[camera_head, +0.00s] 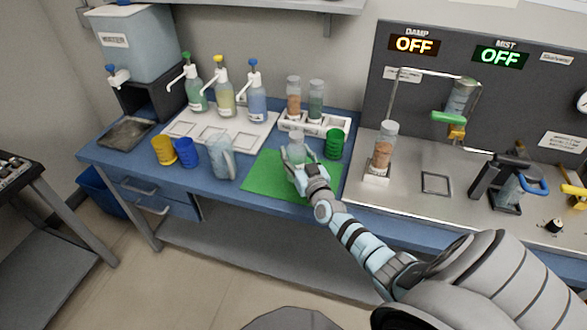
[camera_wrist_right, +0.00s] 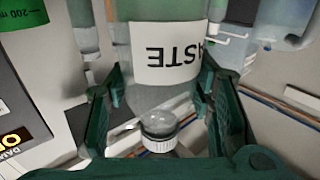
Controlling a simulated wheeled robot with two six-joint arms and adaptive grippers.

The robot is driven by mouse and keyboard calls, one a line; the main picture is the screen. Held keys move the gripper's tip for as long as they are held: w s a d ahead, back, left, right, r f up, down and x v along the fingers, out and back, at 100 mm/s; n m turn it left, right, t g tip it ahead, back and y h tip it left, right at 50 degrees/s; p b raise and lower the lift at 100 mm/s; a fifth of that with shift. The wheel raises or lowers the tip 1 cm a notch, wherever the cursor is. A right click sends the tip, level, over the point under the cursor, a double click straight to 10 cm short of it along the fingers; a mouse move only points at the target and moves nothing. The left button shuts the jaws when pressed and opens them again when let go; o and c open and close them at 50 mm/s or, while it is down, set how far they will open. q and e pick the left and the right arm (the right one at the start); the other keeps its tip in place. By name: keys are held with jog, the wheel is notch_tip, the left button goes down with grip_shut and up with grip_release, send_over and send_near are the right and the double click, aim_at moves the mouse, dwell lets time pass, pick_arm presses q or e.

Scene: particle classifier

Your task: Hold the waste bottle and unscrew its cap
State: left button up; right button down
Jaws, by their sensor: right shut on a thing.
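The waste bottle (camera_head: 296,151) is clear and stands at the green mat, mostly hidden behind my right gripper (camera_head: 299,165). In the right wrist view its body (camera_wrist_right: 130,30) carries a white label with upside-down lettering, partly cut off, reading "ASTE". A white ribbed cap (camera_wrist_right: 159,144) shows at the bottle's narrow end, close to my right gripper's palm. My right gripper's green fingers (camera_wrist_right: 160,85) are on both sides of the bottle, shut on it. I cannot tell whether the bottle touches the mat. My left gripper is not in view.
The green mat (camera_head: 262,178) lies on the blue bench. A green cup (camera_head: 334,143) is right of the bottle, a clear jug (camera_head: 221,157) left. A white rack (camera_head: 328,122) with two filled cylinders stands behind. The steel station (camera_head: 410,196) is at right.

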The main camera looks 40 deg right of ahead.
aim_at(294, 160)
notch_tip(294, 160, down, 3)
jog(key=shift+b, duration=0.65)
jog(key=shift+w+f, duration=0.1)
jog(key=shift+w, duration=0.15)
jog(key=c, duration=0.8)
grip_release()
jog(key=shift+w+a, duration=0.15)
jog(key=shift+w, duration=0.05)
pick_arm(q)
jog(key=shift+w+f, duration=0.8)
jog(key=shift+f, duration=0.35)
pick_arm(e)
jog(key=shift+o, duration=0.3)
pick_arm(q)
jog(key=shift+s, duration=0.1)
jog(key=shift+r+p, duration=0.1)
jog(key=shift+p, duration=0.25)
pick_arm(e)
jog(key=shift+s+r, duration=0.15)
jog(key=shift+r, duration=0.05)
jog(key=shift+s, duration=0.3)
pick_arm(q)
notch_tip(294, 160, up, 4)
jog(key=p, duration=0.4)
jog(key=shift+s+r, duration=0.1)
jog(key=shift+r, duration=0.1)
pick_arm(e)
jog(key=v, duration=1.1)
